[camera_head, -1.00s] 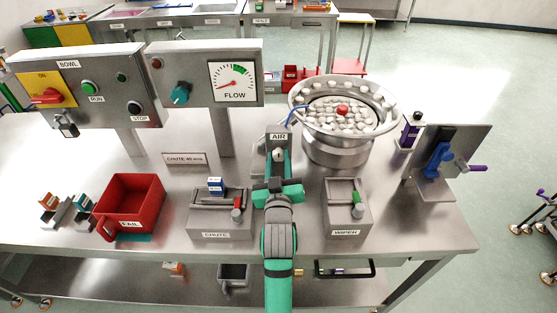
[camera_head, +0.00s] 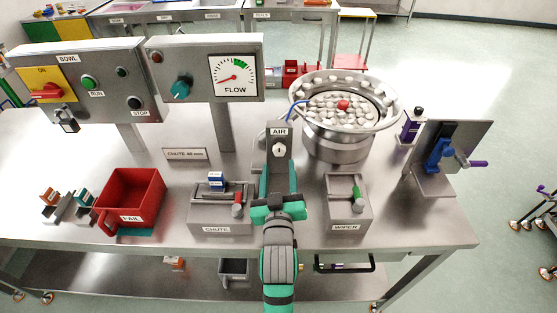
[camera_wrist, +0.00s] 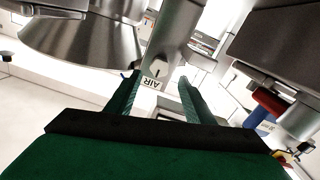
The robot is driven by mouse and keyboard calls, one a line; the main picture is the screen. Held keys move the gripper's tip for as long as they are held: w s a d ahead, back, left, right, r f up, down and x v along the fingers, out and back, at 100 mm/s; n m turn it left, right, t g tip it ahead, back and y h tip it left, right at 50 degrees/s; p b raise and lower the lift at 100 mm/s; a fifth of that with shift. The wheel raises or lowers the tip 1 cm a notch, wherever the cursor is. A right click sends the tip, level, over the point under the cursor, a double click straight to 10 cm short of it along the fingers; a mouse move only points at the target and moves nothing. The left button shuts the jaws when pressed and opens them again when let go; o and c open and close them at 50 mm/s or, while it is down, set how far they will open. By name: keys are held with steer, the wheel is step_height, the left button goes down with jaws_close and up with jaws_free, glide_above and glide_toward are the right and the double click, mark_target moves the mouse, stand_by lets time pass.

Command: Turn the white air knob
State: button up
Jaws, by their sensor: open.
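The white air knob (camera_head: 279,150) sits on the front of a grey post under the AIR label (camera_head: 279,132). My gripper (camera_head: 278,170) is open, its two green fingers pointing toward the post on the near side of the knob, a little below it in the head view. Nothing is between the fingers there. In the wrist view the fingers (camera_wrist: 158,78) stand apart to either side of the upside-down AIR label (camera_wrist: 152,83). A pale, partly shaded knob (camera_wrist: 159,68) shows just beyond it. Contact between fingers and knob cannot be made out.
The chute block (camera_head: 218,217) stands close left of my gripper, the wiper block (camera_head: 347,217) close right. The bowl feeder (camera_head: 340,140) with white caps is behind right. The flow panel (camera_head: 207,69) is behind left. A red FAIL bin (camera_head: 150,185) is at left.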

steer(key=s, duration=0.4)
steer(key=shift+s, duration=0.2)
stand_by(0.5)
